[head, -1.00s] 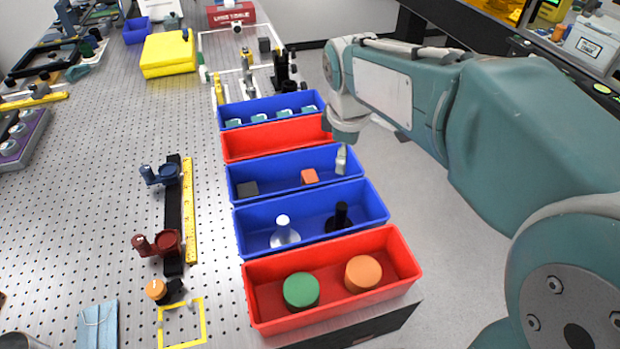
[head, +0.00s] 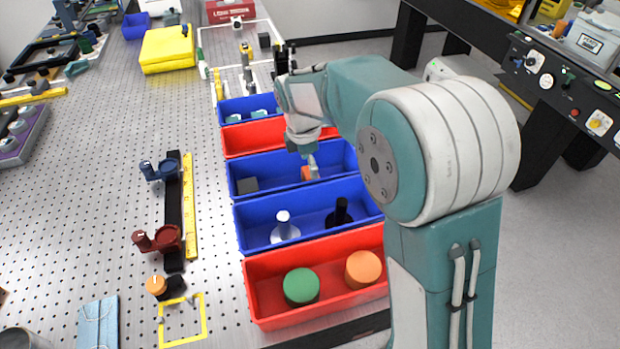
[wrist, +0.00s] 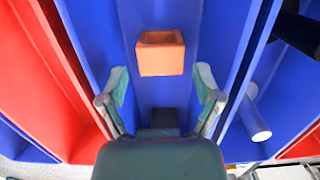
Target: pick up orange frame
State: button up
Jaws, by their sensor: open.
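The orange frame (head: 306,174) is a small, box-like orange piece lying in the middle blue bin (head: 240,163). In the wrist view the orange frame (wrist: 161,55) shows a recessed top face and lies just beyond the fingertips, about centred between them. My gripper (head: 311,163) is over that bin, pointing down, and partly covers the orange frame in the head view. In the wrist view my gripper (wrist: 161,78) is open, with one finger on each side and nothing held. Whether the fingertips are level with the orange frame is unclear.
A dark block (head: 247,185) shares the bin. The nearer blue bin holds a white-silver post (head: 284,226) and a black post (head: 340,214). The front red bin (head: 262,312) holds green and orange cylinders. The red bin (head: 240,142) behind looks empty. Bin walls stand close around.

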notch_tip(320, 180, down, 5)
jog(key=shift+w+d+f, duration=0.1)
jog(key=shift+d+f, duration=0.05)
jog(key=shift+c, duration=0.3)
jog(key=c, duration=0.9)
